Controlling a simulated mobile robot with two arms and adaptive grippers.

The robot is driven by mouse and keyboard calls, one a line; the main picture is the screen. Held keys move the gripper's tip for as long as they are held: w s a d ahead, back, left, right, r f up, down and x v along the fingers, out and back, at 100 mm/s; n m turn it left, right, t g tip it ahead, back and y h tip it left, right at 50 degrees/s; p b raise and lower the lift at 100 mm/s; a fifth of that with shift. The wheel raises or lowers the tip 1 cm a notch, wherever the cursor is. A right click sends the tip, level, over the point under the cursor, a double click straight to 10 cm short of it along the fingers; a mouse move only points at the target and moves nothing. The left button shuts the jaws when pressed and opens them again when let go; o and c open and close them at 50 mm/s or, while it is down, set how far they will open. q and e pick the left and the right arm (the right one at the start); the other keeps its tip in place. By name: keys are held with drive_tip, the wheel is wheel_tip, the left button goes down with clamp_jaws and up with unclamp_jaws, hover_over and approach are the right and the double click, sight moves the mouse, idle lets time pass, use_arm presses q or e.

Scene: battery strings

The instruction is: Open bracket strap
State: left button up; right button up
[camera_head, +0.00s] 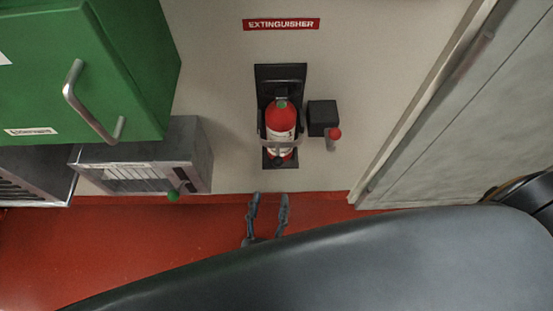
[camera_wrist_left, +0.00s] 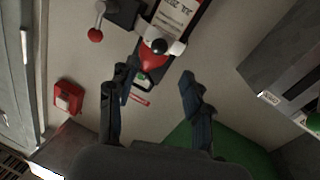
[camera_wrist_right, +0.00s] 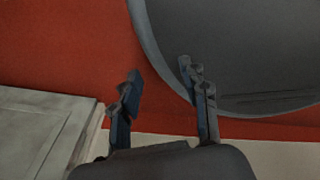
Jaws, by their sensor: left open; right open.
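A red fire extinguisher (camera_head: 281,112) with a white label hangs upright in a black wall bracket (camera_head: 280,73). A grey bracket strap (camera_head: 269,143) runs around its front. The strap looks closed. In the left wrist view the strap (camera_wrist_left: 177,47) has a black round knob (camera_wrist_left: 158,46) at its front, and the extinguisher (camera_wrist_left: 152,61) shows beyond my fingers. My left gripper (camera_head: 269,199) is open and empty, just below the extinguisher in the head view and apart from it. My right gripper (camera_wrist_right: 160,71) is open and empty over the red floor.
A black box (camera_head: 322,117) with a red-knobbed lever (camera_head: 334,135) sits right of the extinguisher. A green cabinet (camera_head: 130,60) and a grey metal box (camera_head: 190,150) with a green-knobbed lever (camera_head: 174,194) stand left. A grey door (camera_head: 460,110) is at right.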

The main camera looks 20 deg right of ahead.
sight(278, 163)
use_arm(q)
drive_tip(key=x, duration=1.1)
drive_tip(key=shift+d, duration=0.15)
use_arm(e)
drive_tip(key=shift+w+d+r, duration=0.15)
drive_tip(key=shift+w+d, duration=0.05)
drive_tip(key=shift+d, duration=0.4)
use_arm(q)
drive_tip(key=c, duration=0.9)
clamp_jaws()
use_arm(e)
drive_tip(key=shift+a, duration=0.25)
